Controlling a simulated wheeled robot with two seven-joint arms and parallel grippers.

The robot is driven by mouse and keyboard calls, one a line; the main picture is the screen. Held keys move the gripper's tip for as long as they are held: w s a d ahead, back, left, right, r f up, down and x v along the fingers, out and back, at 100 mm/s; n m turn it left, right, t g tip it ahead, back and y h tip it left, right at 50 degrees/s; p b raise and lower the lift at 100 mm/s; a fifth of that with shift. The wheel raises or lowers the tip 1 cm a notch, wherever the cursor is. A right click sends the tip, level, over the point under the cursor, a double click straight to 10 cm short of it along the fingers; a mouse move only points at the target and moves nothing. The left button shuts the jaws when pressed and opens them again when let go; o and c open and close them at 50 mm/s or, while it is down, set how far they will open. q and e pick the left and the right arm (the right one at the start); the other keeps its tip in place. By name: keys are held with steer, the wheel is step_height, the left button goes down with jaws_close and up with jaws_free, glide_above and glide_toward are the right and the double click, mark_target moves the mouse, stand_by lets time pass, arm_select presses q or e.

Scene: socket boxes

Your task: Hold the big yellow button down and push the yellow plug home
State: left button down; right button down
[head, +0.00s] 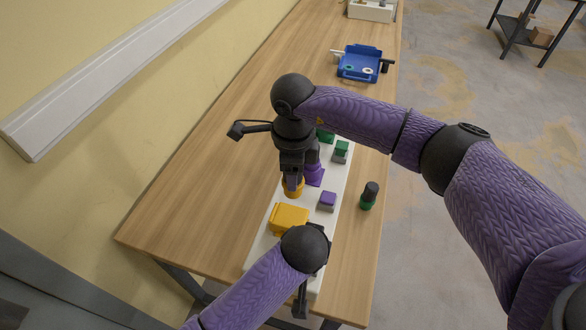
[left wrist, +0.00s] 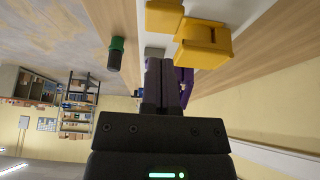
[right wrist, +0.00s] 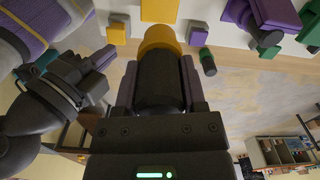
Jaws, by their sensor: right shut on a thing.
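The yellow socket box (head: 289,220) stands on the white board. My right gripper (head: 292,178) is shut on the black handle of the yellow plug (head: 293,190). In the right wrist view the plug's yellow end (right wrist: 160,38) points at the box (right wrist: 160,10), seemingly with a small gap. The big yellow button (right wrist: 118,32) sits beside the box; my left wrist hides it in the head view. My left gripper (left wrist: 166,75) looks shut and empty. Its fingertips are near the button in the right wrist view; contact cannot be told.
A purple socket (head: 314,176), a purple button (head: 327,199) and a green button (head: 341,150) share the board. A blue tray (head: 358,65) lies farther back. The table left of the board is clear.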

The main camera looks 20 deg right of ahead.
arm_select(q)
steer(key=shift+f, duration=0.2)
steer(key=shift+f, duration=2.65)
arm_select(e)
steer(key=shift+f, duration=0.1)
arm_select(q)
steer(key=shift+f, duration=0.1)
arm_select(e)
glide_above(292, 217)
steer(key=shift+f, duration=4.8)
arm_select(q)
steer(key=shift+s, duration=0.1)
arm_select(e)
steer(key=shift+f, duration=1.4)
jaws_free()
steer(key=shift+f, duration=0.1)
steer(key=shift+r, duration=3.55)
